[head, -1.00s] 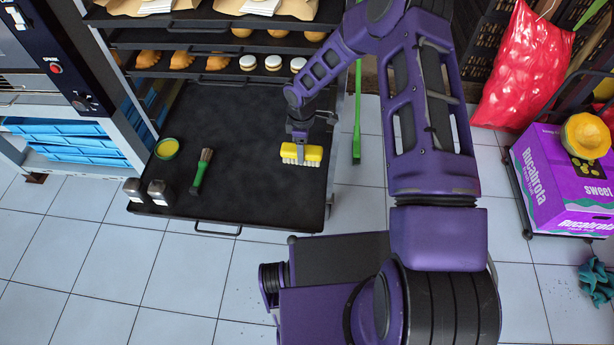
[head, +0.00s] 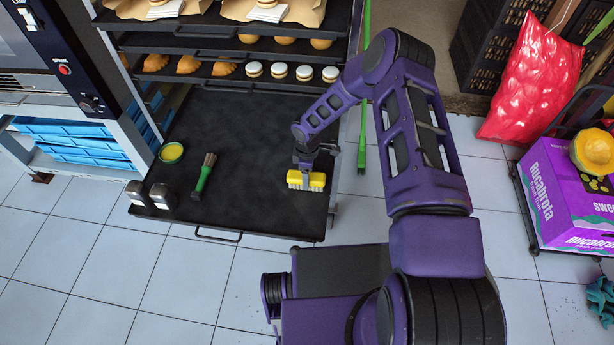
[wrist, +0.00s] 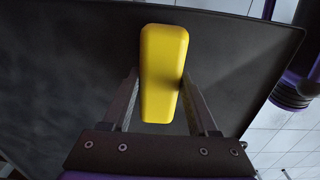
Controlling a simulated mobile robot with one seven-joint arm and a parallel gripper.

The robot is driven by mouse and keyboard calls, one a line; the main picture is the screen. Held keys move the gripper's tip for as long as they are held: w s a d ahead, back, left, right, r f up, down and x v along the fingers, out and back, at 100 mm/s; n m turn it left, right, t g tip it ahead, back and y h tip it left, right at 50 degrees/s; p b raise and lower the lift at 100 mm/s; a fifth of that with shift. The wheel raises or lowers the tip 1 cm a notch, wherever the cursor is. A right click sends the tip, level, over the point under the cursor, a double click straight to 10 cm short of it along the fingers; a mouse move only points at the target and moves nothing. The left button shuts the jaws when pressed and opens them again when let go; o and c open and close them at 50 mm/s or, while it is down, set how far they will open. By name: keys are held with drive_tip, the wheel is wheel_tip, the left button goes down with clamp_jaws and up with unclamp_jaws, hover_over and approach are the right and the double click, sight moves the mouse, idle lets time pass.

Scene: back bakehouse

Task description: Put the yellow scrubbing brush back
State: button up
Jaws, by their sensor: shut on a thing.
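The yellow scrubbing brush (head: 306,181) is at the right side of the black pull-out tray (head: 262,160), its pale bristles pointing down. My gripper (head: 307,168) is shut on it from above. In the wrist view the yellow back of the brush (wrist: 163,70) lies between the two fingers of my gripper (wrist: 161,100). Whether the bristles touch the tray or hang just above it, I cannot tell.
The tray's middle is clear.

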drive_tip(key=shift+f, duration=0.2)
drive_tip(key=o, duration=1.3)
wheel_tip(320, 180, up, 12)
drive_tip(key=p, duration=0.1)
drive_tip(key=shift+r, duration=0.2)
